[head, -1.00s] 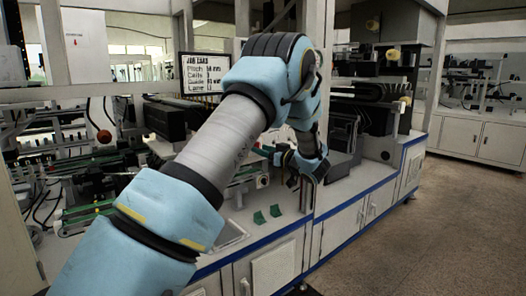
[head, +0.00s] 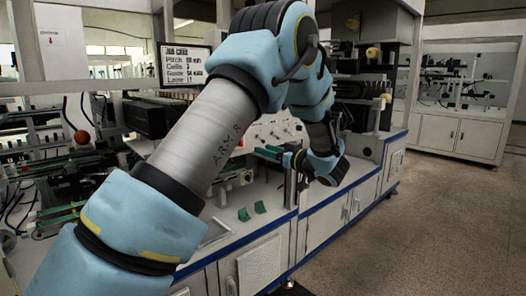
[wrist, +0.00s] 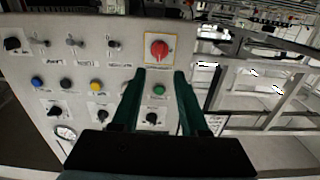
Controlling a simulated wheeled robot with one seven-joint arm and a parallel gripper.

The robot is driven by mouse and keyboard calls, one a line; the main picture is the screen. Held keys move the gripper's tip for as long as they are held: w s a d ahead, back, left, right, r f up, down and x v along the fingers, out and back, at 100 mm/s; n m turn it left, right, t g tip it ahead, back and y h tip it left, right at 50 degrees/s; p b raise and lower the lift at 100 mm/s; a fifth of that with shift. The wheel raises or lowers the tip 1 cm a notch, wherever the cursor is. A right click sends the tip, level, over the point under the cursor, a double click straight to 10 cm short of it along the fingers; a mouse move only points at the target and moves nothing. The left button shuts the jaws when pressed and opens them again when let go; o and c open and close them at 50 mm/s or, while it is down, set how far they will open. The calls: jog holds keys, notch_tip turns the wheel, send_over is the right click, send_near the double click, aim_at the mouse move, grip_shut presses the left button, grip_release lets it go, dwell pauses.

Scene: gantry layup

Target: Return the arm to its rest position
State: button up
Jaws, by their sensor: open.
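My arm reaches from the lower left across the middle of the head view, bent at the elbow. My gripper (head: 266,152) is near the bench, beside a grey control panel (head: 277,131). In the wrist view, its two green fingers (wrist: 160,73) stand apart with nothing held between them. I cannot tell the exact gap between the fingertips and the panel.
Two small green pieces (head: 244,214) (head: 260,207) lie on the white bench top below my wrist. A job card sign (head: 187,66) stands behind my arm. Machinery fills the bench at the left. The floor (head: 420,225) at the right is clear.

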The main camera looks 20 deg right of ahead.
dwell(0.3)
jog(key=w+a+f+m+g+h, duration=0.25)
jog(key=w+a+m+h, duration=0.2)
jog(key=a+h, duration=0.5)
jog(key=s+a+f+g, duration=0.2)
jog(key=s+a+g, duration=0.2)
jog(key=s+a, duration=0.3)
jog(key=s+a+f+m+g+y+p, duration=0.1)
jog(key=s+a+f+g, duration=0.2)
jog(key=s+a, duration=0.5)
jog(key=s+a+f+g, duration=0.3)
jog(key=s+a+g, duration=0.2)
jog(key=s, duration=0.6)
jog(key=shift+s+a+y, duration=0.35)
jog(key=shift+a, duration=0.85)
jog(key=shift+f+m, duration=0.1)
jog(key=shift+m, duration=0.15)
